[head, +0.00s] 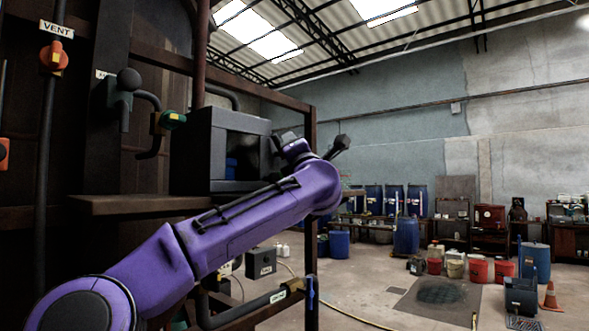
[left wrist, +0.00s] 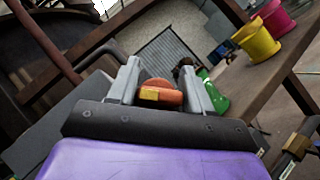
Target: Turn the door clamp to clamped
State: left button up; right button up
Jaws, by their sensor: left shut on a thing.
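My left arm crosses the head view from lower left, and its wrist end (head: 297,149) is beside the right side of a dark box (head: 190,150) with an open or glazed front. My right gripper is in neither view.
A brown shelf (head: 140,204) runs below the box.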

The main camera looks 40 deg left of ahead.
pick_arm(q)
jog(key=n+g+y+b, duration=0.1)
jog(key=n+y, duration=0.2)
jog(key=n, duration=0.1)
jog(key=shift+f, duration=0.2)
jog(key=n+g+y, duration=0.2)
jog(key=n, duration=0.1)
jog(key=n+g+y, duration=0.1)
jog(key=n, duration=0.1)
jog(key=shift+s+r, duration=0.15)
jog(key=shift+r, duration=0.1)
jog(key=n+g+y, duration=0.1)
jog(key=n+g, duration=0.1)
jog(key=n, duration=0.1)
jog(key=n+g+y+p, duration=0.1)
jog(key=n+g+y, duration=0.1)
jog(key=n+g, duration=0.1)
jog(key=shift+s+r+n+g, duration=0.15)
jog(key=shift+n+g, duration=0.15)
jog(key=shift+s+n+g+p, duration=0.15)
jog(key=shift+n+g+p, duration=0.6)
jog(key=shift+n+g, duration=1.05)
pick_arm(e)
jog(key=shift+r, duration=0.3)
pick_arm(q)
jog(key=shift+n+g+y, duration=0.3)
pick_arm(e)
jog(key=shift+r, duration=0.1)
